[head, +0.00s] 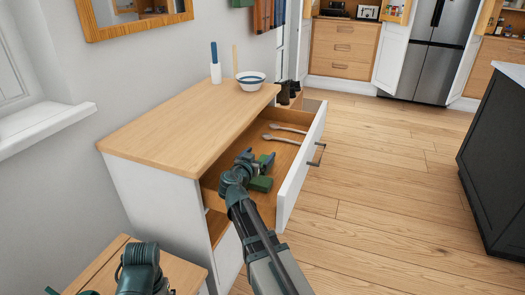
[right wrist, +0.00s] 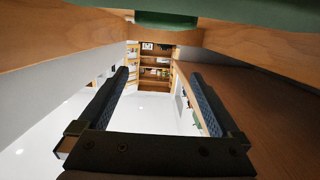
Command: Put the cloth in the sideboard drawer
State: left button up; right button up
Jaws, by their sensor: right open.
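The sideboard (head: 150,130) stands against the wall with its drawer (head: 291,176) pulled open. A folded green cloth (head: 262,184) lies inside the drawer, towards its near end, partly hidden by my right gripper. My right gripper (head: 264,161) is open just over the cloth, inside the drawer opening. In the right wrist view the fingers are apart with nothing between them, and green (right wrist: 165,20) shows at the top edge. My left arm shows at the bottom left of the head view; its gripper is out of frame.
Two spoons (head: 284,132) lie deeper in the drawer. A bowl (head: 251,80) and a white holder (head: 216,73) stand on the sideboard top. A small wooden table (head: 112,262) is at the bottom left. A dark island (head: 497,160) stands at the right. The floor between is clear.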

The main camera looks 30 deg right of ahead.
jog(key=v, duration=0.4)
jog(key=shift+d, duration=0.1)
jog(key=b+x, duration=0.1)
jog(key=x, duration=0.6)
jog(key=shift+w+f, duration=0.15)
jog(key=shift+d+f+b, duration=0.15)
jog(key=shift+f+b, duration=0.4)
jog(key=shift+r+p, duration=0.4)
jog(key=shift+f, duration=0.2)
